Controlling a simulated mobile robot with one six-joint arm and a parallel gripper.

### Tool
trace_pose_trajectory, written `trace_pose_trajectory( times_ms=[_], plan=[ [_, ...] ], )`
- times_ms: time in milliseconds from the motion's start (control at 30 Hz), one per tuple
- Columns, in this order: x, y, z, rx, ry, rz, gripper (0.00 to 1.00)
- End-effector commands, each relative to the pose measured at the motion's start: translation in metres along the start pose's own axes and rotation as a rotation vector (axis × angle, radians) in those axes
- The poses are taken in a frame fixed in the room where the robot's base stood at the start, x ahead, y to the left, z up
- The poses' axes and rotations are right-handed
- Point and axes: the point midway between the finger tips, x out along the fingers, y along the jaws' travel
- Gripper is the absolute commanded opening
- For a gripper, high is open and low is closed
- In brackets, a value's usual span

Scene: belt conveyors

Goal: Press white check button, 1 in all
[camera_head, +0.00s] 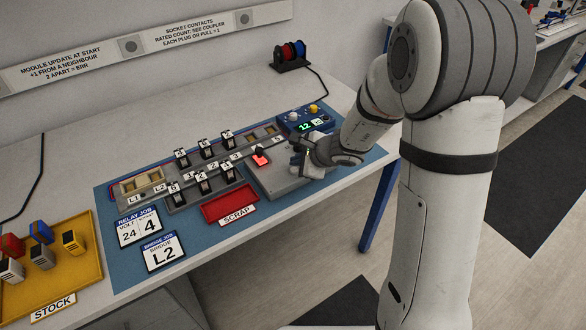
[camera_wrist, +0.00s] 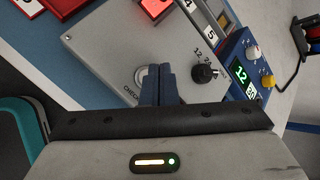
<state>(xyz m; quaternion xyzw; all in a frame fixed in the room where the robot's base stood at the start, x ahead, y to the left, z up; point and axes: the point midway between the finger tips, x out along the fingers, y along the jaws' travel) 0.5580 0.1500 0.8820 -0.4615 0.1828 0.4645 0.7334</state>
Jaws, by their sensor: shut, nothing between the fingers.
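The white check button (camera_wrist: 140,75) is on a grey control box (camera_wrist: 105,45), above the printed word CHECK, in the wrist view. My gripper (camera_wrist: 160,68) is shut and empty. Its fingertips overlap the button's right side in the picture and hide part of it. I cannot tell whether they touch it or whether it is pressed down. In the head view my gripper (camera_head: 299,150) is over the grey box (camera_head: 278,184), and the button cannot be made out there.
A black knob (camera_wrist: 204,73) marked 12 and 24 is right of the fingers. A lit red square (camera_head: 261,160) is on the box. A blue unit (camera_head: 304,119) reads 12. A red scrap tray (camera_head: 230,204) and yellow stock tray (camera_head: 85,285) are at left.

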Motion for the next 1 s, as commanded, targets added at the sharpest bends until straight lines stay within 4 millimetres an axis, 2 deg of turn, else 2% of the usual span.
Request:
trace_pose_trajectory(
  times_ms=[167, 633, 1000],
  plan=[
    [-0.002, -0.002, 0.002, -0.001, 0.000, 0.000, 0.00],
    [-0.034, -0.025, 0.025, -0.001, -0.001, -0.001, 0.00],
    [-0.035, -0.025, 0.025, -0.001, 0.000, 0.000, 0.00]
  ],
)
